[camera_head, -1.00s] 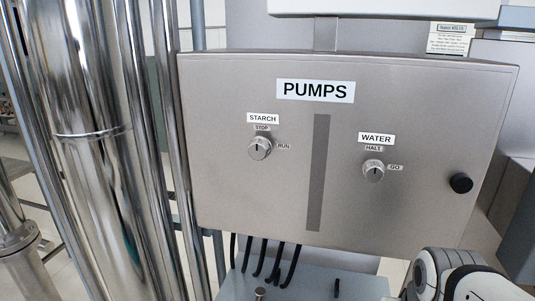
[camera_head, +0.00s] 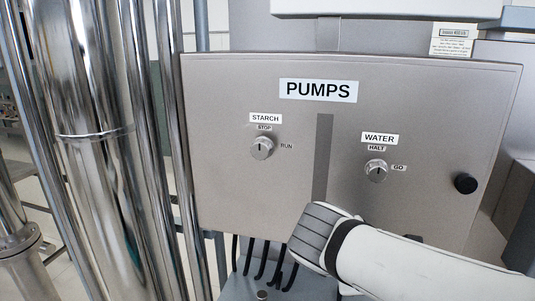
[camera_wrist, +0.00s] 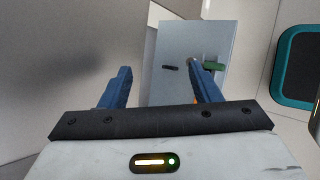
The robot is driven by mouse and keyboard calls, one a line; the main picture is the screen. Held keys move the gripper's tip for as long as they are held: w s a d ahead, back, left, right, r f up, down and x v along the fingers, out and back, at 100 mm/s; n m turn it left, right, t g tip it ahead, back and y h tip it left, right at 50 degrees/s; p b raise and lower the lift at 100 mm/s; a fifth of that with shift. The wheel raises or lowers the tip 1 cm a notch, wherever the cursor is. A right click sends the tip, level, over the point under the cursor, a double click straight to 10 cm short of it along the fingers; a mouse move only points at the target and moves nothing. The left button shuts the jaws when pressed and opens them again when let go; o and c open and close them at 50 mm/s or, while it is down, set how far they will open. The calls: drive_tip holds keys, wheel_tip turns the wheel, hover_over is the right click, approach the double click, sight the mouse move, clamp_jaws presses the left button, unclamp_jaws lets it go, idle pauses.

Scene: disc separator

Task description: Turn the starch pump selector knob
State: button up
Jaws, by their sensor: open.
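The starch selector knob (camera_head: 262,148) is a round silver knob on the front of the grey PUMPS panel (camera_head: 225,200). Its dark mark points up to the STOP label (camera_head: 264,128); the RUN label (camera_head: 287,146) is at its right. In the wrist view my gripper (camera_wrist: 164,75) is open, with two blue fingers apart and nothing between them. In the head view my white arm reaches in from the lower right, below and right of the starch knob. I cannot make out the fingers there. No knob shows clearly in the wrist view.
The water knob (camera_head: 376,171) is to the right, its mark up toward HALT. A black round latch (camera_head: 466,183) sits at the panel's right edge. Shiny vertical pipes (camera_head: 98,90) stand close on the left. Black cables (camera_head: 262,260) hang below the panel.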

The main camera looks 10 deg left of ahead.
drive_tip(key=w+a+r+n+t+y, duration=0.1)
drive_tip(key=a+r+n+t, duration=0.6)
drive_tip(key=a+r+n, duration=0.4)
drive_tip(key=n+t+y, duration=0.3)
drive_tip(key=t, duration=0.1)
approach(259, 153)
drive_tip(key=w, duration=0.8)
drive_tip(key=w+d, duration=0.1)
drive_tip(key=w, duration=0.1)
drive_tip(key=shift+w+r, duration=0.2)
drive_tip(key=shift+w, duration=0.15)
drive_tip(key=shift+c, duration=0.6)
